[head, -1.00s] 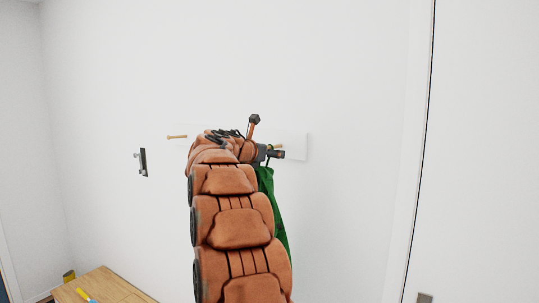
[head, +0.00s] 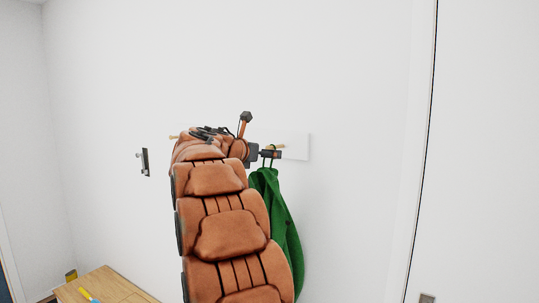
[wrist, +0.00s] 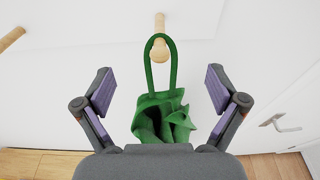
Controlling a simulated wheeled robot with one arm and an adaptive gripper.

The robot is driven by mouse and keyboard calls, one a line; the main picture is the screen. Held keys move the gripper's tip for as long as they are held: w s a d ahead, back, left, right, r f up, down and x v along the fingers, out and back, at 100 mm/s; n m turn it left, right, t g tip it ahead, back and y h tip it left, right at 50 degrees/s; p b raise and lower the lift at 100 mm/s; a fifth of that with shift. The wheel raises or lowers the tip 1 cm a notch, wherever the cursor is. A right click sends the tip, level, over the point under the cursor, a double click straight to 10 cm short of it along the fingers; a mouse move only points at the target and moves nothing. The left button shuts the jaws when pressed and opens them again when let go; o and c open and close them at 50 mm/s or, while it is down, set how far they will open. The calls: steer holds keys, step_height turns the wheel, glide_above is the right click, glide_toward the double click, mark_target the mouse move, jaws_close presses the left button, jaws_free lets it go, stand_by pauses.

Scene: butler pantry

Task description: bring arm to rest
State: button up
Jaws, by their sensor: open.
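My gripper (wrist: 160,92) is open and empty in the wrist view, its two purple-padded fingers spread on either side of a green cloth (wrist: 162,118). The cloth's loop hangs over a wooden peg (wrist: 159,42) just beyond the fingers. In the head view the green cloth (head: 276,218) hangs against the wall, partly hidden by my orange arm. The gripper in the head view (head: 274,154) is near the peg, and its fingers are small there.
The pegs sit on a white board (head: 296,146) on the white wall. Another peg (wrist: 11,38) is at the left. A dark wall fitting (head: 144,162) and a wooden surface (head: 108,284) are left. A door with a handle (wrist: 278,122) is right.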

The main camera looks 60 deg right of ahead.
steer(key=v, duration=0.7)
steer(key=shift+a, duration=0.1)
steer(key=s+a+f+m+y, duration=0.3)
steer(key=a+f, duration=0.5)
steer(key=s+a+f+m+y+b, duration=0.1)
steer(key=s+a+f+m+y, duration=0.2)
steer(key=a+f, duration=0.55)
steer(key=s+a+f+m+y, duration=0.2)
steer(key=a+f+m+y, duration=0.15)
steer(key=a+f, duration=0.4)
steer(key=s+a+f+m+g+y, duration=0.1)
steer(key=s+a+f+m+y, duration=0.2)
steer(key=s+a+f, duration=0.4)
steer(key=s+a+f+m+g+y, duration=0.1)
steer(key=s+a+f+m+y, duration=0.2)
steer(key=a, duration=1.2)
steer(key=s+f+m+b, duration=0.1)
steer(key=s+f+m, duration=0.2)
steer(key=s+f, duration=0.2)
steer(key=shift+s, duration=1.4)
